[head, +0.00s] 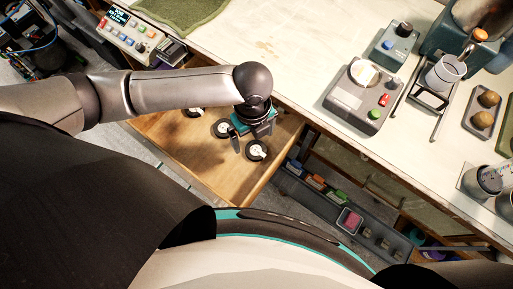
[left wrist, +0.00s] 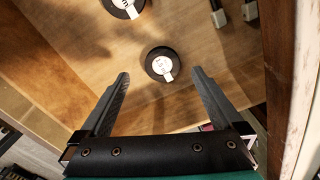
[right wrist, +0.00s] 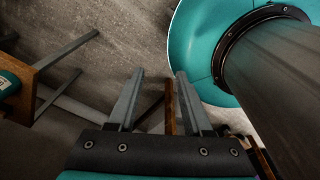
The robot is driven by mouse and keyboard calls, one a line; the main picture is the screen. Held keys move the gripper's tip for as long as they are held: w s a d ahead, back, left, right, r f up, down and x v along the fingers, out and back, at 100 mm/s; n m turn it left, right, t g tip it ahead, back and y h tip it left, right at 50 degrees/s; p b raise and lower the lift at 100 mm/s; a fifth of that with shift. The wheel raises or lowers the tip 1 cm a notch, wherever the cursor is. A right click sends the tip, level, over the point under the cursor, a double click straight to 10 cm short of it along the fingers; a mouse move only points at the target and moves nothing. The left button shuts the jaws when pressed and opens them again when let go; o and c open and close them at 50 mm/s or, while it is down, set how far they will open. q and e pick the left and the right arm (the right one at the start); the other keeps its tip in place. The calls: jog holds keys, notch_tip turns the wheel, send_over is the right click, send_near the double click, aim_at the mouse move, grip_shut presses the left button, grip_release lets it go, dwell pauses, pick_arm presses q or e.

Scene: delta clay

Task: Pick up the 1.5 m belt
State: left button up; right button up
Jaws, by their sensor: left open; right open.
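An open wooden drawer (head: 165,137) holds three black coiled belts with white tags. One belt (head: 257,150) lies nearest its front right, one (head: 222,128) in the middle, one (head: 194,112) further back left. The tag writing is too small to read, so I cannot tell which is 1.5 m. My left gripper (head: 250,141) is open and empty over the drawer. In the left wrist view its fingers (left wrist: 160,74) point down with one belt (left wrist: 162,64) just beyond and between the tips; another belt (left wrist: 122,6) is at the top edge. My right gripper (right wrist: 160,73) is open and empty, away from the drawer.
The worktop (head: 290,50) above the drawer carries a scale-like device (head: 362,97), a control box (head: 140,38) and a green mat (head: 182,12). A dark rack of coloured items (head: 330,195) is right of the drawer. Drawer walls surround the belts.

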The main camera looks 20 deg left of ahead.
aim_at(256, 149)
pick_arm(q)
jog(key=shift+s+f, duration=0.1)
jog(key=shift+f, duration=0.15)
jog(key=f, duration=0.1)
jog(key=f+b, duration=0.1)
jog(key=f, duration=0.2)
jog(key=shift+d+f+b, duration=0.25)
jog(key=shift+d+b, duration=0.1)
jog(key=shift+b, duration=0.05)
jog(key=shift+f, duration=0.2)
pick_arm(e)
jog(key=shift+s+a+f, duration=0.2)
jog(key=shift+s+f, duration=0.1)
jog(key=shift+f, duration=0.2)
jog(key=shift+s+a+f, duration=0.15)
jog(key=shift+s+f, duration=0.1)
jog(key=shift+f, duration=0.2)
pick_arm(q)
jog(key=shift+c, duration=0.2)
jog(key=c, duration=1.1)
jog(key=shift+c, duration=1)
pick_arm(e)
jog(key=shift+w+d, duration=0.15)
pick_arm(q)
jog(key=shift+r, duration=0.15)
